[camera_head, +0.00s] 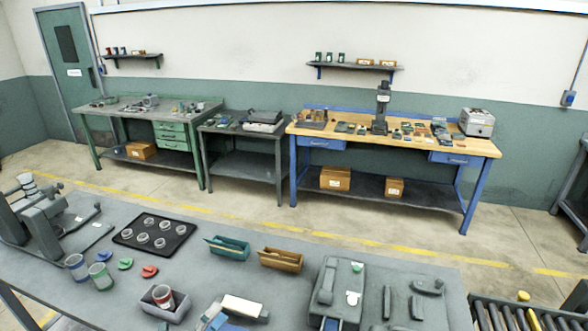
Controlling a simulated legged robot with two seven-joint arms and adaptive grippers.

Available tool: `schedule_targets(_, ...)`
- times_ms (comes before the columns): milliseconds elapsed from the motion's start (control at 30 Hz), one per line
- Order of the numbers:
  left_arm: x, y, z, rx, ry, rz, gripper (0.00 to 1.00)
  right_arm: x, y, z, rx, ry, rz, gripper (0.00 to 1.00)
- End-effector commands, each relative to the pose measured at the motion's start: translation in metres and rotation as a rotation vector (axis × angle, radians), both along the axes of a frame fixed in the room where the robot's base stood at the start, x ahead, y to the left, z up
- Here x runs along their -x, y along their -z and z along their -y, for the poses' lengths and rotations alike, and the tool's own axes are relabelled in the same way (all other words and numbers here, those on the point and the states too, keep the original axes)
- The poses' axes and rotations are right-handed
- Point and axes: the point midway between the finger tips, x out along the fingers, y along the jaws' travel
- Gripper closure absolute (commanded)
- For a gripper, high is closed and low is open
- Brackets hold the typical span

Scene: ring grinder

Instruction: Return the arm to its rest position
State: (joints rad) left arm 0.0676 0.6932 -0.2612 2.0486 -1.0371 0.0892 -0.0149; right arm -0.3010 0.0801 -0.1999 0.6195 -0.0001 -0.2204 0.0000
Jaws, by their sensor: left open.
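My right gripper is not in view.
Blue (77,268) and green (100,275) cups, a grey bin (176,313) holding a red cup, a teal bin (228,248) and a brown bin (281,260) stand on the grey table (130,217). A roller conveyor (520,318) is at the lower right. Workbenches stand beyond open floor.

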Motion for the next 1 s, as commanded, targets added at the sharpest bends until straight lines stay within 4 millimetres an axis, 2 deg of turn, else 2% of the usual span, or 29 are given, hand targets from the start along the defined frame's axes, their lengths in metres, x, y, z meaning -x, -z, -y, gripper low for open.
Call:
schedule_targets(33, 0.005, 0.007, -0.011, 0.185, -0.1, -0.075, 0.15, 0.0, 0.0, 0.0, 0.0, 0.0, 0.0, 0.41)
schedule_targets(67, 0.008, 0.014, -0.02, 0.291, -0.168, -0.128, 0.15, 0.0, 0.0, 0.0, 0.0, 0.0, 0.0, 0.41)
schedule_targets(133, 0.018, 0.042, -0.045, 0.521, -0.333, -0.277, 0.15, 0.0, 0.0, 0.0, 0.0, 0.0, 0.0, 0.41)
schedule_targets(167, 0.025, 0.059, -0.054, 0.612, -0.406, -0.351, 0.15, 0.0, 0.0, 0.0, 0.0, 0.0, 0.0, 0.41)
schedule_targets(200, 0.038, 0.085, -0.065, 0.723, -0.505, -0.459, 0.15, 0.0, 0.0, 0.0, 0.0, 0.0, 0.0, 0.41)
schedule_targets(300, 0.083, 0.15, -0.076, 0.937, -0.729, -0.739, 0.15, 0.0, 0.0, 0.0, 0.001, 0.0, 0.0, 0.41)
schedule_targets(400, 0.13, 0.197, -0.071, 1.055, -0.888, -0.967, 0.15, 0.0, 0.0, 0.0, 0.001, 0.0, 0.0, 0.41)
schedule_targets(500, 0.171, 0.227, -0.06, 1.119, -0.997, -1.15, 0.15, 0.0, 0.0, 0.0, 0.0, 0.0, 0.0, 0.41)
schedule_targets(600, 0.208, 0.247, -0.047, 1.157, -1.081, -1.308, 0.15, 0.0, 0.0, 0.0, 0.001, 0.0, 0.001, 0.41)
schedule_targets(800, 0.275, 0.267, -0.021, 1.187, -1.207, -1.583, 0.15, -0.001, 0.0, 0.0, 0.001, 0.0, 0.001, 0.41)
schedule_targets(867, 0.294, 0.27, -0.012, 1.187, -1.238, -1.66, 0.15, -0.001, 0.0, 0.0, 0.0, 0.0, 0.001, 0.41)
schedule_targets(1000, 0.284, 0.315, -0.011, 1.171, -1.255, -1.673, 0.15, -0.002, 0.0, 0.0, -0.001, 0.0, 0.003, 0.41)
